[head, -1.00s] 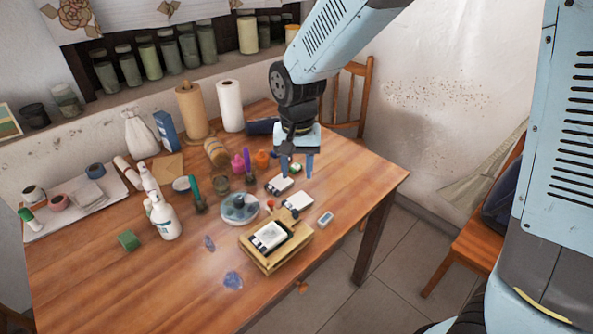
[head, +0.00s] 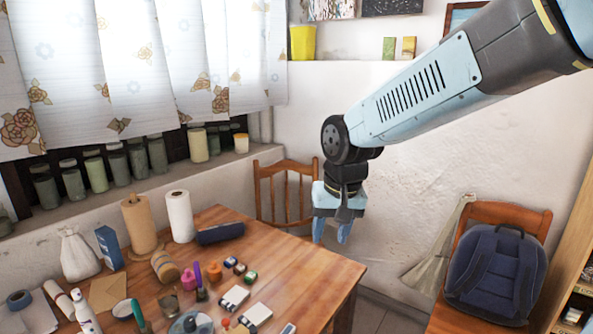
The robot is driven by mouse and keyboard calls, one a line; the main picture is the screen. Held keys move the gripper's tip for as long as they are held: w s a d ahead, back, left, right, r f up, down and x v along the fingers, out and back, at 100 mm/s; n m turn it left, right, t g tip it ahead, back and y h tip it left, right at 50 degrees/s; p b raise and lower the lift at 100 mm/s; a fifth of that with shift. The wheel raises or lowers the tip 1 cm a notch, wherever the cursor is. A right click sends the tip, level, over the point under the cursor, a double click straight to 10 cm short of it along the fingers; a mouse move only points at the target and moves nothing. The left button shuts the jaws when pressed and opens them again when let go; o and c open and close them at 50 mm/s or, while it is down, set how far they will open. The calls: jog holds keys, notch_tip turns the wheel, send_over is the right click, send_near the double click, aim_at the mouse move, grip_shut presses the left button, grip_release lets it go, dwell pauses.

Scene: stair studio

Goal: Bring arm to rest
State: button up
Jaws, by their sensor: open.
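My gripper (head: 331,229) hangs from my arm, its two blue fingers pointing down and apart, with nothing between them. In the head view it is over the table's far right part, well above the wooden tabletop (head: 310,268). The small things on the table, such as the white boxes (head: 234,298) and the orange pot (head: 214,272), lie left of and below it. The front of the table is out of the picture.
A wooden chair (head: 287,172) stands behind the table, close to my gripper in the picture. A blue backpack (head: 497,270) sits on another chair at right. Paper rolls (head: 179,216) stand at the table's back. Bare wall lies right of my gripper.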

jog(key=s+d+r+t, duration=0.1)
jog(key=s+d+r, duration=0.2)
jog(key=s+d, duration=0.2)
jog(key=s+d+r+m+t+h, duration=0.1)
jog(key=s+d+r, duration=0.3)
jog(key=d, duration=0.7)
jog(key=shift+s+d+r+t, duration=0.15)
jog(key=shift+s+d+t, duration=0.15)
jog(key=shift+s+t, duration=0.65)
jog(key=shift+s, duration=0.15)
